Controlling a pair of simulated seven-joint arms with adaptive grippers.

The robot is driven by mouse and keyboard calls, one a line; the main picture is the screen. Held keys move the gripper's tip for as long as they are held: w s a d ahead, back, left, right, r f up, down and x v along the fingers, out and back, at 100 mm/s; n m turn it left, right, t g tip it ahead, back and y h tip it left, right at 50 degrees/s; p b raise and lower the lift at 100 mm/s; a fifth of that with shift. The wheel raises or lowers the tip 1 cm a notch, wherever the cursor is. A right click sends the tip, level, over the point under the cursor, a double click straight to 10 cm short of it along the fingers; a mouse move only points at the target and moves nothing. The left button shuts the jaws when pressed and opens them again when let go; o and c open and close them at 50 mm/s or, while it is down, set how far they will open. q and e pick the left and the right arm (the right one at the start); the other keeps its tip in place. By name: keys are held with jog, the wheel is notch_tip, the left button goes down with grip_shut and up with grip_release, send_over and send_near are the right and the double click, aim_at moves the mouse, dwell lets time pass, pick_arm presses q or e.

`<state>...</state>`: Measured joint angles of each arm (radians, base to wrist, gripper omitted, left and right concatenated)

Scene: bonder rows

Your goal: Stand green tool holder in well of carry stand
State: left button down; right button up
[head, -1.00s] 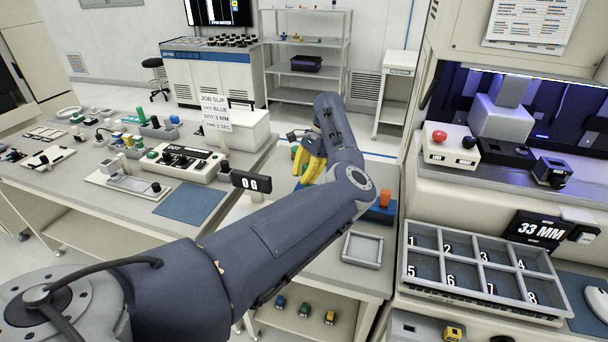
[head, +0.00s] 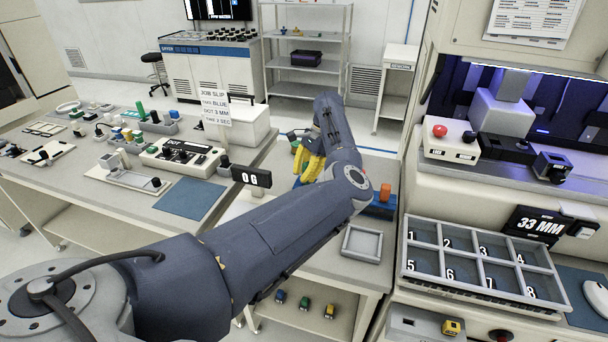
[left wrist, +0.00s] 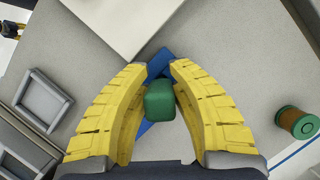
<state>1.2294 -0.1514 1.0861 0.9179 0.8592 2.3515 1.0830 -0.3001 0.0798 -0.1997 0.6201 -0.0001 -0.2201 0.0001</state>
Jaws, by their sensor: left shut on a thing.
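My left gripper (left wrist: 155,105) is shut on the green tool holder (left wrist: 159,101), a small block with rounded edges between the two yellow fingers. A blue piece (left wrist: 158,65) shows behind and below the holder in the left wrist view, perhaps part of the carry stand. I cannot tell whether the holder touches it, and no well shows. In the head view the yellow fingers (head: 311,166) point down over the middle bench, and my left forearm hides much of what lies beneath. My right gripper is not in view.
An orange block (head: 385,192) stands on a blue base right of my left wrist. An empty grey tray (head: 362,243) lies near the bench front. A numbered compartment tray (head: 480,262) is at right.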

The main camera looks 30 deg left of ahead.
pick_arm(q)
jog(key=c, duration=1.1)
grip_release()
jog(key=shift+c, duration=0.2)
jog(key=v, duration=1.2)
